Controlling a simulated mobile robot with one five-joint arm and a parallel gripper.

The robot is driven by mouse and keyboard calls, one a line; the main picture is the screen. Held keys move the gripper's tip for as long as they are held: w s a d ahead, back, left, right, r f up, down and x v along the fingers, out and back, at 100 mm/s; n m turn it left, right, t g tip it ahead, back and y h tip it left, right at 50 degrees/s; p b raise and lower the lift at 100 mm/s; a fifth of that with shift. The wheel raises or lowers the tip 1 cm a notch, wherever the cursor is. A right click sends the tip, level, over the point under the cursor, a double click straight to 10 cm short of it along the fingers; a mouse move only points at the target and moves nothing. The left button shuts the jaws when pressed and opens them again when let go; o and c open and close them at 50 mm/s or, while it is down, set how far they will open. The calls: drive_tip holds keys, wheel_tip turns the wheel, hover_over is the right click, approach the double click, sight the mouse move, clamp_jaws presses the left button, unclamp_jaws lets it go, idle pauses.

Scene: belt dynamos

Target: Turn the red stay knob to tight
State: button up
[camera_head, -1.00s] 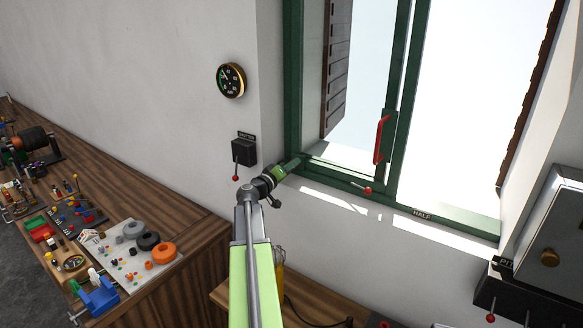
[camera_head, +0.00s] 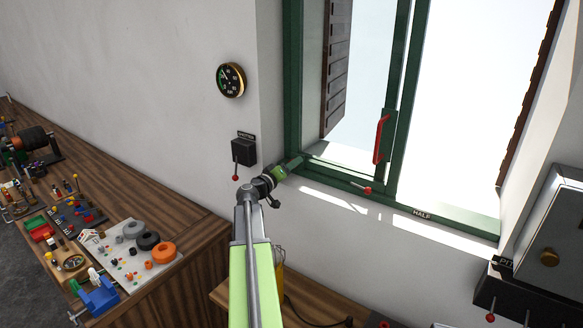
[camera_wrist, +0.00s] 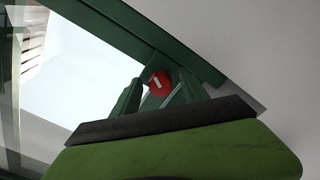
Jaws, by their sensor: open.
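The red stay knob (camera_wrist: 159,83) shows in the wrist view as a round red disc with a white line on its face. My gripper (camera_wrist: 161,90) is open, with one green finger on each side of the knob. I cannot tell whether either finger touches it. In the head view my gripper (camera_head: 295,163) is at the lower left corner of the green window frame (camera_head: 293,95), and the knob is hidden there. The white line looks slanted in the wrist view.
A red-tipped lever (camera_head: 366,190) is on the window sill, right of my gripper. A red handle (camera_head: 380,139) is on the window. A dark switch box (camera_head: 243,152) is on the wall to the left. A workbench (camera_head: 190,222) with small parts stands at left.

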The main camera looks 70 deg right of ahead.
drive_tip(key=v, duration=1.7)
drive_tip(key=shift+a, duration=0.25)
drive_tip(key=shift+w, duration=0.15)
